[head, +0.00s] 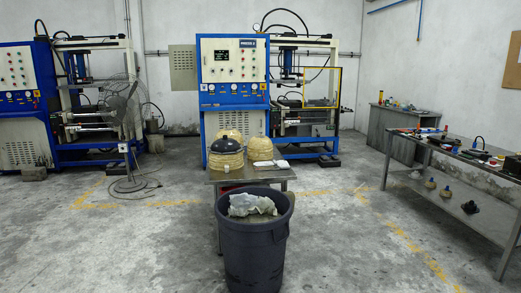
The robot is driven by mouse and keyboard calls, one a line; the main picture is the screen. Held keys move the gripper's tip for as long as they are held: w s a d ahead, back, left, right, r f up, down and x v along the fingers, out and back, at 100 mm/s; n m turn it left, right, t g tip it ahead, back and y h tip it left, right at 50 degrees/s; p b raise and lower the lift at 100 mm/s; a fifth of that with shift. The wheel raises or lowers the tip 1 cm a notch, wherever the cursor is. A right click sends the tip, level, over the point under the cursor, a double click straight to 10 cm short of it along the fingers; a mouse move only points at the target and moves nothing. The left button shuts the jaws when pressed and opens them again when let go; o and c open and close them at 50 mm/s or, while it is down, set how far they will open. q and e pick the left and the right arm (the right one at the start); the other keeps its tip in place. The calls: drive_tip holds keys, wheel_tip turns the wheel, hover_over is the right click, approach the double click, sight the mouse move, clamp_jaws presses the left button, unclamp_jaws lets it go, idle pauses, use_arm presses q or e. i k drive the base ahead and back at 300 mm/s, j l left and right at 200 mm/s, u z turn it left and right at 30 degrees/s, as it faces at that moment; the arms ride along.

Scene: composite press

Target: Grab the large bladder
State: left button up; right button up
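Several rounded, bladder-like objects stand close together on a small metal table (219,177) in the middle of the head view. A ribbed tan one with a dark domed top (226,158) is at the front left. A tan domed one (260,149) is to its right, and another tan top (231,134) shows partly behind them. I cannot tell for certain which is the large bladder. Neither of my grippers is in view.
A grey bin (252,250) with crumpled pale material (247,206) stands before the table, hiding its lower front. Blue press machines (234,75) stand behind; a fan (122,110) is left. A workbench (450,157) lines the right. Floor on both sides is clear.

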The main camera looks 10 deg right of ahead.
sight(259, 148)
drive_tip(key=i+l+z, duration=0.2)
drive_tip(key=i+z, duration=0.6)
drive_tip(key=i, duration=0.2)
drive_tip(key=i+l+z, duration=0.3)
drive_tip(key=i, duration=1.05)
drive_tip(key=i+z, duration=0.25)
drive_tip(key=i, duration=1.1)
drive_tip(key=i+j+u, duration=0.25)
drive_tip(key=i, duration=0.35)
drive_tip(key=i+l+u, duration=0.2)
drive_tip(key=i, duration=0.4)
drive_tip(key=i+u, duration=0.25)
drive_tip(key=i, duration=0.35)
drive_tip(key=i+l+u, duration=0.25)
drive_tip(key=i, duration=0.35)
drive_tip(key=i+u, duration=0.35)
drive_tip(key=i, duration=0.2)
drive_tip(key=i+l+u, duration=0.1)
drive_tip(key=i+u, duration=0.25)
drive_tip(key=i, duration=0.15)
drive_tip(key=i+l+u, duration=0.35)
drive_tip(key=i, duration=0.2)
drive_tip(key=i+l+u, duration=0.35)
drive_tip(key=i, duration=0.1)
